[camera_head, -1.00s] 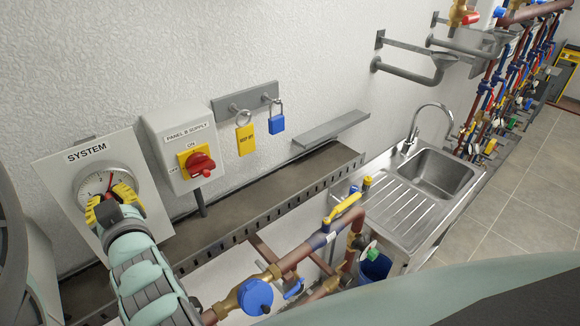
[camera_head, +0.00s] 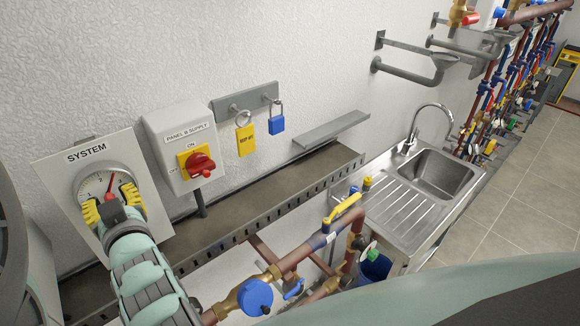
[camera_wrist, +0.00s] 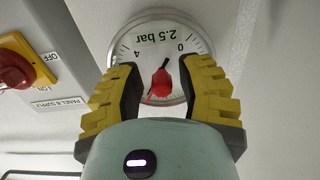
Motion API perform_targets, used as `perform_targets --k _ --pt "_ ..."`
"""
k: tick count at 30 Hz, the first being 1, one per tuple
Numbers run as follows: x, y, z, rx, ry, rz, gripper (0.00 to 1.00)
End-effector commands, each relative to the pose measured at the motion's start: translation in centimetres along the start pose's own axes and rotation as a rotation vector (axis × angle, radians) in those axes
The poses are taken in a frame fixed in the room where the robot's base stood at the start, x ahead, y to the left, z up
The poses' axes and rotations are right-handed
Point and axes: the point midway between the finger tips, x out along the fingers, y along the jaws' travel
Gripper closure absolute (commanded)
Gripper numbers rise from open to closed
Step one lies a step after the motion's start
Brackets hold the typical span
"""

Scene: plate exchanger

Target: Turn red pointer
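The round pressure gauge sits on a light panel marked SYSTEM at the left of the head view; its white dial (camera_head: 92,187) is partly hidden by my gripper. The dial (camera_wrist: 140,42) shows upside down in the wrist view, with "2.5 bar" on it. The red pointer (camera_wrist: 161,85) stands at the dial's middle, near a dark needle; its tip (camera_head: 110,181) also shows in the head view. My gripper (camera_head: 110,204) is in front of the gauge. Its yellow-and-black fingers are spread on both sides of the pointer, with gaps, in the wrist view (camera_wrist: 160,74).
A panel B supply switch (camera_head: 200,164) with a red knob is right of the gauge. A yellow tag (camera_head: 246,141) and blue padlock (camera_head: 277,124) hang from a rack. A metal ledge (camera_head: 262,205) runs below. Pipes and a sink (camera_head: 435,174) are further right.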

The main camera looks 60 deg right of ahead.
Motion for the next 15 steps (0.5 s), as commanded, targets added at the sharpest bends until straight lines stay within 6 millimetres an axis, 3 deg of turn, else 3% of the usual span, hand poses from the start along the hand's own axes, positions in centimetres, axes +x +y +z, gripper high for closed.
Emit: perform_targets --k 3,15 --pt "0.01 -0.04 -0.11 0.000 0.003 -0.001 0.50" --pt "0.02 -0.06 -0.25 0.000 0.007 -0.002 0.50"
